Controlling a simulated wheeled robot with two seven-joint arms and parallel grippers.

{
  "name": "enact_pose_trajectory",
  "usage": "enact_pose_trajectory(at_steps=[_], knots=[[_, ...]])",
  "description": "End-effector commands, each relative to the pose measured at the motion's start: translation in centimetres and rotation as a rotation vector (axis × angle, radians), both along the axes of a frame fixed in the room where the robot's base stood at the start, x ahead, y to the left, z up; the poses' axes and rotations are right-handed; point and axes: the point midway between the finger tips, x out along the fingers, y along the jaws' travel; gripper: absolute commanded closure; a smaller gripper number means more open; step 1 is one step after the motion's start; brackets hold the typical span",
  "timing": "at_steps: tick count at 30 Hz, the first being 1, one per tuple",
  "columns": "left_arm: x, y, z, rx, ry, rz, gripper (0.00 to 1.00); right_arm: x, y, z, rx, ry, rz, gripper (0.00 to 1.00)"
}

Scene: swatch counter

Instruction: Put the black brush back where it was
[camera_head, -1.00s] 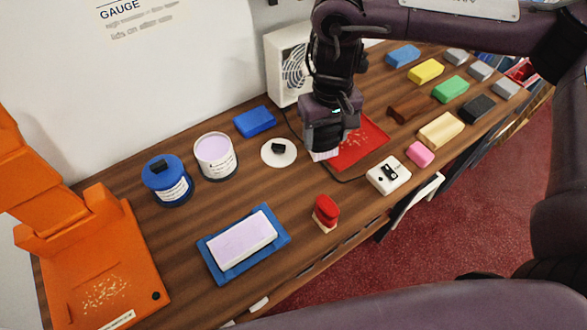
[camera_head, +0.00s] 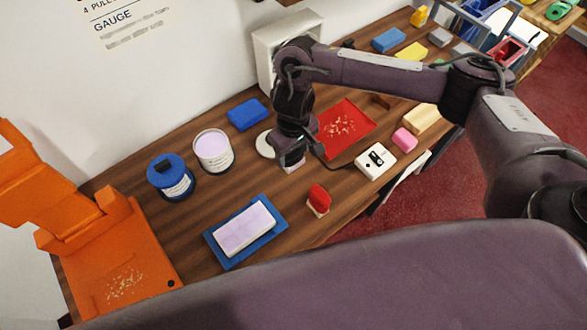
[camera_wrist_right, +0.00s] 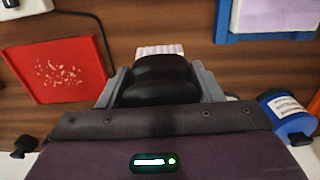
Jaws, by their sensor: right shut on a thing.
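My right gripper (camera_head: 292,155) is over the counter, right of the white disc and left of the red mat. In the right wrist view its grey fingers (camera_wrist_right: 161,88) are shut on the black brush (camera_wrist_right: 155,72), with pale lavender bristles (camera_wrist_right: 159,50) pointing away from the palm. In the head view the gripper hides the black body; only the pale bristles (camera_head: 293,168) show below it. I cannot tell whether they touch the counter. A red brush (camera_head: 318,198) stands nearer the front edge. My left gripper is not in view.
The white disc (camera_head: 264,146) is partly hidden by my arm. The red mat (camera_head: 358,118) bears pale crumbs. A blue tray with a lavender pad (camera_head: 244,229), a white tub (camera_head: 213,153), a blue tub (camera_head: 170,176) and a white switch box (camera_head: 375,161) are around. Wood shows bare beside the red brush.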

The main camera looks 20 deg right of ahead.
Motion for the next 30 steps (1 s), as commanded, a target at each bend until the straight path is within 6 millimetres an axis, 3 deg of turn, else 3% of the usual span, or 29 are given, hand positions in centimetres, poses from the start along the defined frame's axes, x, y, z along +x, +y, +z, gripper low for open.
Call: enact_pose_trajectory(at_steps=[1,3,11,16,30], knots=[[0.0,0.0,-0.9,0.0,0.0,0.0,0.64,-0.2,0.1,-2.0,0.002,0.007,-0.004,0.59],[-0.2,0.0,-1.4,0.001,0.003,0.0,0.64,-0.1,0.1,-3.3,0.001,0.005,-0.003,0.59],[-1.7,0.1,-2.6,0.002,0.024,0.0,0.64,0.0,0.0,-5.7,0.001,0.0,-0.001,0.59],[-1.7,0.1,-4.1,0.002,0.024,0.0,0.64,-0.1,0.1,-8.3,0.002,0.002,0.0,0.59],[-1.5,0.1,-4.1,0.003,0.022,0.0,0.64,0.0,0.0,-9.0,0.0,0.0,0.0,0.59]])
